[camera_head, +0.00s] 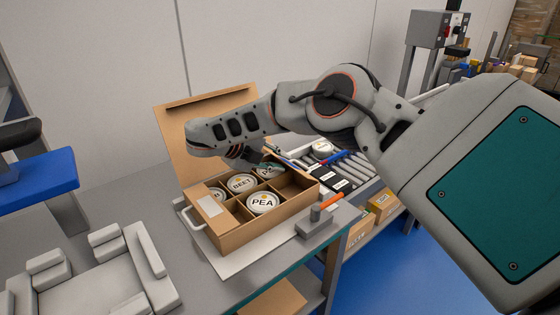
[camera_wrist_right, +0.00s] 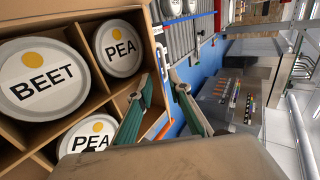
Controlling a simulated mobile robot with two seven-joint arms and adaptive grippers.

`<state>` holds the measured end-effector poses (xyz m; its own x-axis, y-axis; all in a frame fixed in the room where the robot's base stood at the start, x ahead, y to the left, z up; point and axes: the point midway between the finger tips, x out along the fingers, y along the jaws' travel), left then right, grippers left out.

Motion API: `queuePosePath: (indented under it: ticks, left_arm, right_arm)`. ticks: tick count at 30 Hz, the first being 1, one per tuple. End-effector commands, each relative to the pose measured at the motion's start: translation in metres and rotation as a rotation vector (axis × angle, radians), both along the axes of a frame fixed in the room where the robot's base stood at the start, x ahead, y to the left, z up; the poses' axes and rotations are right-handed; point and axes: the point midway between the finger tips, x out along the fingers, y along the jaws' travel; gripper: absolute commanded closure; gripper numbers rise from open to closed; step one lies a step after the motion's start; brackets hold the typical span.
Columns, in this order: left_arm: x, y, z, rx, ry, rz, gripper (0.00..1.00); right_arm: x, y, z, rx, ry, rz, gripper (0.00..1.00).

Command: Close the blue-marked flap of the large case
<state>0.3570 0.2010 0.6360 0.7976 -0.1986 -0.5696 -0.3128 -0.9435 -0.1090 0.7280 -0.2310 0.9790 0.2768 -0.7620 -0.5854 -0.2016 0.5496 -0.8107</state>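The large case (camera_head: 262,232) is an open cardboard box with dividers on the bench. It holds white tubs marked BEET (camera_head: 241,184) and PEA (camera_head: 263,202); some cells are empty. A tall cardboard flap (camera_head: 185,145) stands raised at its back left. I cannot make out a blue mark on it; my right arm covers part of it. My right gripper (camera_head: 268,162) is over the case's far side, near a tub. In the right wrist view its teal fingers (camera_wrist_right: 165,80) are apart with nothing between them, beside the case wall. My left gripper is not seen.
A clamp with an orange handle (camera_head: 331,201) stands at the case's right front corner. A rack of grey bars (camera_head: 350,168) lies beyond the case. A grey fixture (camera_head: 100,285) is at the lower left, and a blue block (camera_head: 40,184) is at the left edge.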

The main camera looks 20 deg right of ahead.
Motion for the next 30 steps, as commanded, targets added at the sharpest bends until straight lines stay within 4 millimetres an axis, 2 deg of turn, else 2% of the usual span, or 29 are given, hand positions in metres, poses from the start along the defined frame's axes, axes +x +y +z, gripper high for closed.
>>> queuePosePath:
  ticks: [10, 12, 20, 24, 30]
  left_arm:
    - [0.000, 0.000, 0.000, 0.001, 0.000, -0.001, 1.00]
    - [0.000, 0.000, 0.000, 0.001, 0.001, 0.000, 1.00]
    - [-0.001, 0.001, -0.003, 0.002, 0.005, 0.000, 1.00]
    - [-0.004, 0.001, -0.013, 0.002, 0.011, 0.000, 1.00]
    - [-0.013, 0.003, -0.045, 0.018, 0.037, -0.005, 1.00]
  right_arm:
    - [0.001, -0.004, -0.003, 0.000, -0.001, 0.000, 0.81]
    - [0.001, -0.004, -0.003, 0.000, -0.001, 0.000, 0.99]
    - [0.001, -0.003, -0.004, -0.005, -0.003, 0.001, 1.00]
    - [0.000, 0.001, -0.012, -0.073, -0.024, 0.002, 1.00]
    - [-0.002, 0.006, -0.030, -0.242, -0.081, 0.003, 1.00]
